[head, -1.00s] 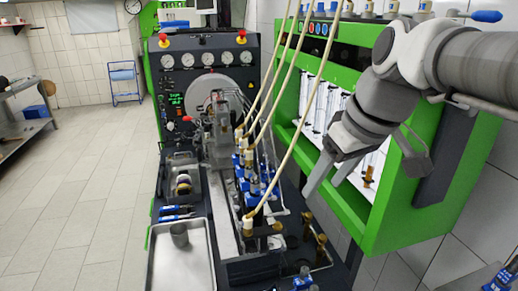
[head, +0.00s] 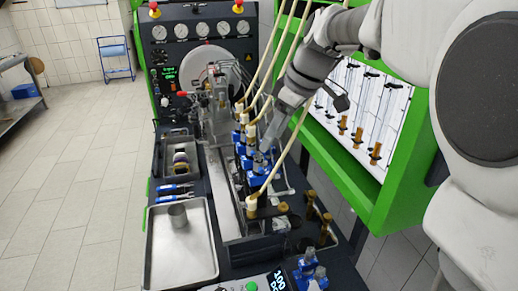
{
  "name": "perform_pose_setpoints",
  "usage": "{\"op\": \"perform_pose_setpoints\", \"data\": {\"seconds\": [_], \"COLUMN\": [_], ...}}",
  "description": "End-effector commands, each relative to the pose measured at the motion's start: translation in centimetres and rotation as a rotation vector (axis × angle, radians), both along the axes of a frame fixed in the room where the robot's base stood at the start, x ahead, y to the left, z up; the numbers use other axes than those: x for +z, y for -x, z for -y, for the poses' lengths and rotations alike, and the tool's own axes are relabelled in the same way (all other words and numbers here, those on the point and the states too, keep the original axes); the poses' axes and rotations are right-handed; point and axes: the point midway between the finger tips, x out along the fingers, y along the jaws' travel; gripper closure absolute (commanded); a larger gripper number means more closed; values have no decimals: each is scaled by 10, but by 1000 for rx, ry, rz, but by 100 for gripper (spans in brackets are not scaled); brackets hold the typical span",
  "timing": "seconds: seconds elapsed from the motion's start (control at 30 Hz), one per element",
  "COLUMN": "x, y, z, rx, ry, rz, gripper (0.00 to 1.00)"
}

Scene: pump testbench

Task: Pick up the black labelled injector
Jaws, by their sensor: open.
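My gripper (head: 268,146) hangs over the row of injectors on the test bench, its fingers pointing down and to the left. Its jaws are open, but the gap between the fingers is hard to see. Several injectors with blue bodies (head: 257,179) stand in a row, with cream hoses rising from some of them. The fingertips overlap the row in this view; I cannot tell whether they touch it. Two brass-coloured upright parts (head: 325,227) stand to the right of the row. I cannot read any label or single out the black labelled injector.
Cream hoses (head: 293,152) run close to my gripper. The green cabinet (head: 349,187) stands at the right. A metal tray (head: 165,262) with a grey cup (head: 178,216) lies at the left of the bench. More blue parts (head: 308,268) are at the front right.

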Motion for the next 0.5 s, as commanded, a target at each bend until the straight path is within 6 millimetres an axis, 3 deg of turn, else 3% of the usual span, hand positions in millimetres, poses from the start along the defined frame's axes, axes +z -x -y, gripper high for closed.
{"op": "perform_pose_setpoints", "data": {"seconds": [0.1, 0.5], "x": [-20, -53], "y": [-3, -15], "z": [-8, -24], "rx": [1, 0], "ry": [1, 2], "rz": [-4, -4], "gripper": [34, 34]}}
